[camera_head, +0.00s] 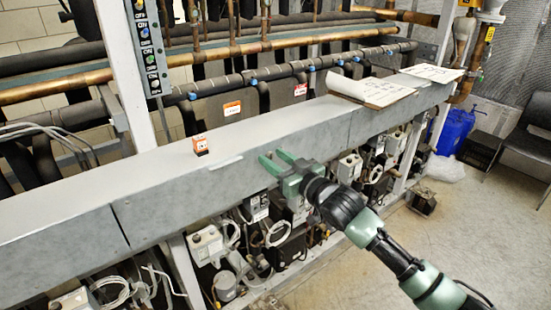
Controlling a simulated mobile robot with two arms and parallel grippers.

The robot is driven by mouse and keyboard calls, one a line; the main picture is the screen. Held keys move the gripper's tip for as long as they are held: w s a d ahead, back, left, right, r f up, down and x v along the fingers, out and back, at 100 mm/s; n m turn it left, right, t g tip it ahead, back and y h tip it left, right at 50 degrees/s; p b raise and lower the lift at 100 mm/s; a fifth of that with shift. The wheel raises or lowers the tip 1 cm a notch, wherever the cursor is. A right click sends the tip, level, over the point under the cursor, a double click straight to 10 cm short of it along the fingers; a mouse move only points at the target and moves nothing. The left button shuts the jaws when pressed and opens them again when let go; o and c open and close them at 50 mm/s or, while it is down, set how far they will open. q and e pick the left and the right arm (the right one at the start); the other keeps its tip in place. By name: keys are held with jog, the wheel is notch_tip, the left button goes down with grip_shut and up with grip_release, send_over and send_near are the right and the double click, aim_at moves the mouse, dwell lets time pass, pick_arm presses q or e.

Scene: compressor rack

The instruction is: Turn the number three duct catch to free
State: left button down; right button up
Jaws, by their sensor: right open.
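A long grey metal duct (165,195) runs diagonally across the view in front of the pipes. A small pale strip (226,162) lies along its upper front edge; I cannot tell whether it is a catch. No catch marked with a number three can be made out. My right gripper (275,161) is open at the duct's upper front edge, just right of the pale strip, with nothing between its fingers. It hides part of the duct's front face, and I cannot tell whether it touches the duct. My left gripper is not in view.
Papers (378,92) lie farther right. Insulated pipes (60,64) run behind; wired compressor parts (208,243) crowd below.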

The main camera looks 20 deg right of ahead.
grip_shut()
jog(key=n+p, duration=0.1)
jog(key=n, duration=0.3)
jog(key=shift+n, duration=0.4)
jog(key=n+p, duration=0.1)
jog(key=n, duration=0.3)
jog(key=shift+n, duration=0.3)
jog(key=n, duration=0.4)
jog(key=shift+f+p, duration=0.1)
jog(key=shift+p, duration=0.2)
jog(key=shift+f+n+p, duration=0.1)
jog(key=shift+n+p, duration=0.2)
jog(key=shift+n, duration=1.9)
